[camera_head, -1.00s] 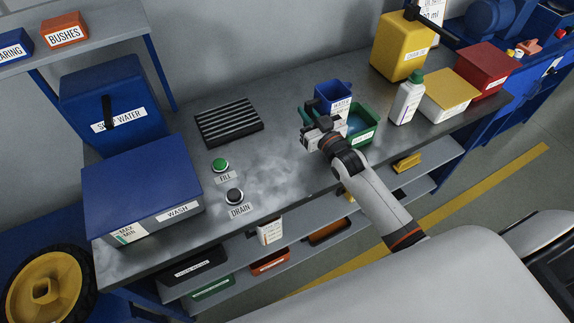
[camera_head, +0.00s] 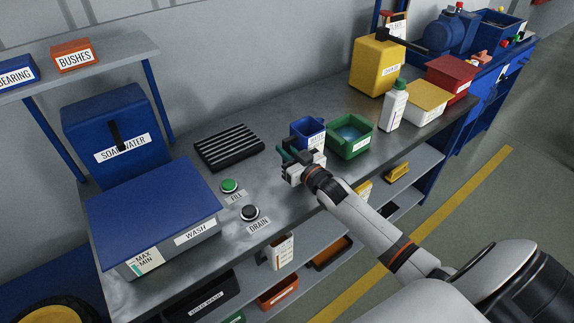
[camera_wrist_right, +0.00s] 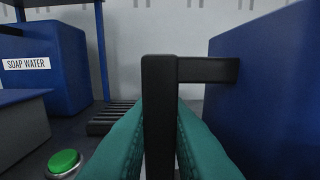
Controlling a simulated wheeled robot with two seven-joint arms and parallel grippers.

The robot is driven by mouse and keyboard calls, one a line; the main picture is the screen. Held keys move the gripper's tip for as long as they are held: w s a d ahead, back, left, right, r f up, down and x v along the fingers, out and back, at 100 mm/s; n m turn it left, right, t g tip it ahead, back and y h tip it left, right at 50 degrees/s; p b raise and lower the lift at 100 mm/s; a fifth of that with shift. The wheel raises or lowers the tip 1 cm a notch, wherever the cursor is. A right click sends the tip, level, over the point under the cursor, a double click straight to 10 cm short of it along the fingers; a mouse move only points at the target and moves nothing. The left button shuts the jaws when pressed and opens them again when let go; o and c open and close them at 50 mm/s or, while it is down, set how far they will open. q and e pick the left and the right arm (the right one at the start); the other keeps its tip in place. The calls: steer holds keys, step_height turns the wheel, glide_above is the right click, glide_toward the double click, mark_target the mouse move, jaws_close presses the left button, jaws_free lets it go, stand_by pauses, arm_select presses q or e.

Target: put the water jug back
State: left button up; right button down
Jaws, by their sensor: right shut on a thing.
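The water jug (camera_head: 308,132) is a blue, open-topped container with a white label, just left of the green tub (camera_head: 362,147). My right gripper (camera_head: 289,155) is at its near left side, shut on the jug's black handle. In the right wrist view, the handle (camera_wrist_right: 160,110) stands upright between the teal finger pads, and the blue jug wall (camera_wrist_right: 265,90) fills the right side. The jug looks upright. I cannot tell whether its base touches the bench. My left gripper is not in view.
A black ribbed mat (camera_head: 228,147) lies left of the jug on the grey bench (camera_head: 285,215). The green FILL button (camera_head: 230,185) and dark DRAIN button (camera_head: 249,212) sit in front of it. A white bottle (camera_head: 393,105) and yellow container (camera_head: 376,65) stand right.

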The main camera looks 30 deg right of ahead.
steer(key=shift+a+f, duration=0.1)
steer(key=shift+f, duration=0.25)
step_height(320, 180, down, 2)
steer(key=shift+a+f, duration=0.15)
steer(key=shift+f, duration=0.55)
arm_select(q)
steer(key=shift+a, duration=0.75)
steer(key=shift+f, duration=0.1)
arm_select(e)
steer(key=shift+f, duration=0.2)
steer(key=c, duration=1.4)
jaws_free()
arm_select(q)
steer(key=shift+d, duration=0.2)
arm_select(e)
steer(key=shift+r, duration=0.1)
